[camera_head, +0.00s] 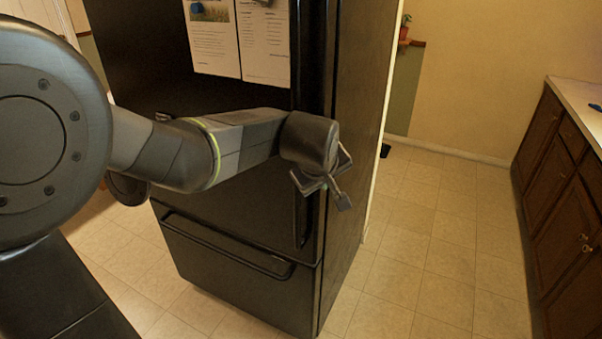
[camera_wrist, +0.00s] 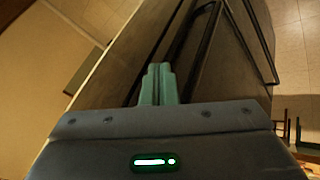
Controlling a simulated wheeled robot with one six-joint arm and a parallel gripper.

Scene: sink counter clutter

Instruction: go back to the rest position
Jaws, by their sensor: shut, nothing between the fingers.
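My gripper (camera_head: 341,201) is at the end of my outstretched arm, in front of the black refrigerator (camera_head: 240,230) in the head view. It points down and to the right. In the wrist view my gripper (camera_wrist: 159,70) has its two fingers together at the middle, with nothing between them. The refrigerator's dark front (camera_wrist: 140,50) lies beyond the fingers there. I cannot tell how far the fingertips are from the refrigerator.
Papers (camera_head: 240,40) hang on the refrigerator's upper door. A drawer handle (camera_head: 225,245) runs across its lower part. Wooden cabinets (camera_head: 565,190) with a light counter (camera_head: 583,100) stand at the right. The tiled floor (camera_head: 440,235) between is clear.

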